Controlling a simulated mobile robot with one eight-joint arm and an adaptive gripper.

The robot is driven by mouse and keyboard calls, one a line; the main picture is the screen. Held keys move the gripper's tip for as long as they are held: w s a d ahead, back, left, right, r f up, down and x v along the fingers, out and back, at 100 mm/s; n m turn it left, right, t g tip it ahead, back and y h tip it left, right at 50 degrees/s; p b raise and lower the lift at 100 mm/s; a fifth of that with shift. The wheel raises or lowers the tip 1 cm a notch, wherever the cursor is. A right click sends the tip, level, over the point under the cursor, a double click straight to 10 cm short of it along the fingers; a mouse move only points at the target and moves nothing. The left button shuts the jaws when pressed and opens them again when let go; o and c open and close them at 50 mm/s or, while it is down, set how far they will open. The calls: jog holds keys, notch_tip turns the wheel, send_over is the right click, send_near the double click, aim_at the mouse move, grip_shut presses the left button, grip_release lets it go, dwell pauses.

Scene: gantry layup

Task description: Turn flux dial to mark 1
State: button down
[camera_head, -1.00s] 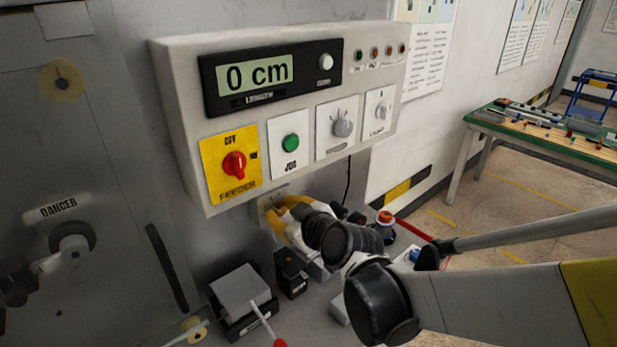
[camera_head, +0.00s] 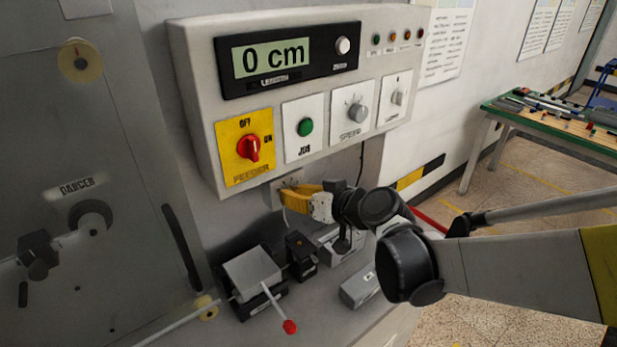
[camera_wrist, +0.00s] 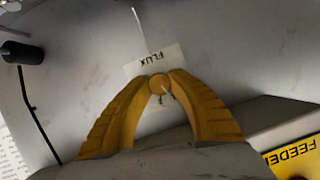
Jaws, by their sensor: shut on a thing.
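The flux dial (camera_wrist: 159,84) is a small round knob on a white plate labelled FLUX (camera_wrist: 138,67), upside down in the wrist view. My gripper (camera_wrist: 159,88) has its two yellow fingers closed around the knob, one on each side. A light line and a small mark show near the knob, but I cannot tell which mark it points at. In the head view my gripper (camera_head: 300,199) reaches the plate below the control box, and its fingers hide the knob.
The control box (camera_head: 205,110) hangs just above, with a red feeder switch (camera_head: 249,147), a green jog button (camera_head: 305,126), a speed knob (camera_head: 357,112) and a display reading 0 cm (camera_head: 271,59). A grey tray with a red-tipped lever (camera_head: 290,327) and a black block (camera_head: 301,254) stand below.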

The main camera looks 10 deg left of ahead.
jog(key=shift+f, duration=0.1)
jog(key=c, duration=1.2)
grip_release()
jog(key=shift+o, duration=0.2)
jog(key=v, duration=1.2)
jog(key=s+d+f+m+h, duration=0.2)
jog(key=s+d+h, duration=0.1)
jog(key=d, duration=0.5)
jog(key=s+d+f+m+h, duration=0.2)
jog(key=s+d+m+h, duration=0.1)
jog(key=s+d, duration=0.3)
jog(key=s+d+f+m+g+h, duration=0.1)
jog(key=s+d+f+m+h, duration=0.1)
jog(key=d, duration=0.9)
jog(key=s+m+h, duration=0.1)
jog(key=s+h, duration=0.1)
jog(key=shift+s+f+h, duration=0.25)
jog(key=shift+f+h, duration=0.1)
jog(key=shift+h, duration=0.05)
